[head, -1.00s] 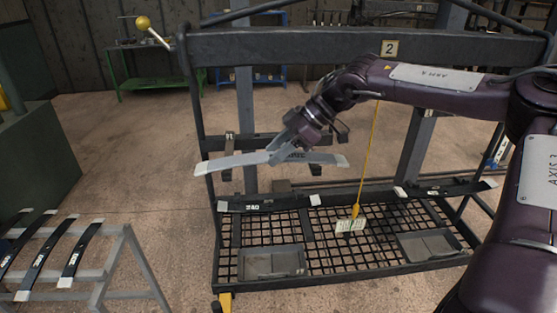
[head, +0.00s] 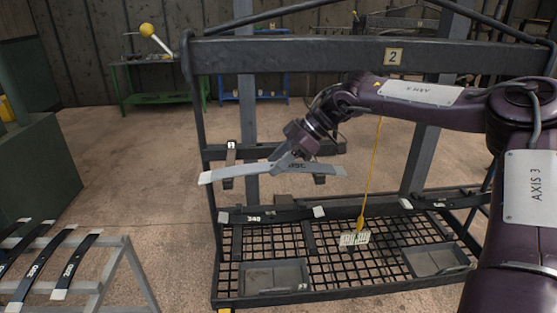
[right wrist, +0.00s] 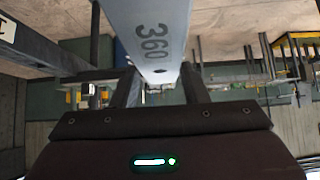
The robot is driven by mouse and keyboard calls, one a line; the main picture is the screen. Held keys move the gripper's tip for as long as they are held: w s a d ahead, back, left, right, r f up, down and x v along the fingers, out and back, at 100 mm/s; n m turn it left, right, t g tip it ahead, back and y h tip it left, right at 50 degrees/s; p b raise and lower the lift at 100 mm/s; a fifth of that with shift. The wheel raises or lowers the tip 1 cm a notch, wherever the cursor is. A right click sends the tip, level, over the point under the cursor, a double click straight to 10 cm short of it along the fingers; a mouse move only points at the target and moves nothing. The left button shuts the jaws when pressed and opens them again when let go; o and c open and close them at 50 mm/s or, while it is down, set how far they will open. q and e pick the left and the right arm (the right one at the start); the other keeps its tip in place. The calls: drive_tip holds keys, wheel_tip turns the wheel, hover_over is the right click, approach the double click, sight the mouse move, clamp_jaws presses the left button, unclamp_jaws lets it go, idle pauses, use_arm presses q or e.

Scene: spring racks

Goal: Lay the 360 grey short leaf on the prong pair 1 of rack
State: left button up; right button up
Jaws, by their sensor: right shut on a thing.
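The grey leaf (head: 240,173), a slightly bowed bar with pale end pads, is marked 360 in the right wrist view (right wrist: 150,30). My right gripper (head: 287,162) is shut on it near its middle and holds it in the air, roughly level, in front of the rack (head: 300,54). A small plate marked 1 (head: 231,146) sits on the rack's left side, just above the leaf's left half in the picture. Dark prong-like parts show around it, partly hidden by the leaf. I cannot tell the gap between leaf and prongs. My left gripper is not in view.
A black leaf marked 240 (head: 255,217) lies on the lower level, and another black leaf (head: 435,204) lies to its right. Grey trays (head: 273,276) sit on the mesh floor. A stand (head: 128,250) with several black leaves is at left. A yellow cord hangs mid-rack.

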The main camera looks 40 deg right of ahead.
drive_tip(key=shift+r, duration=0.15)
drive_tip(key=o, duration=1.3)
drive_tip(key=shift+s+f, duration=0.1)
drive_tip(key=shift+f, duration=0.1)
drive_tip(key=shift+d+r, duration=0.3)
drive_tip(key=b+v, duration=0.2)
drive_tip(key=v, duration=0.5)
drive_tip(key=shift+s+a+r, duration=0.1)
drive_tip(key=shift+r, duration=0.1)
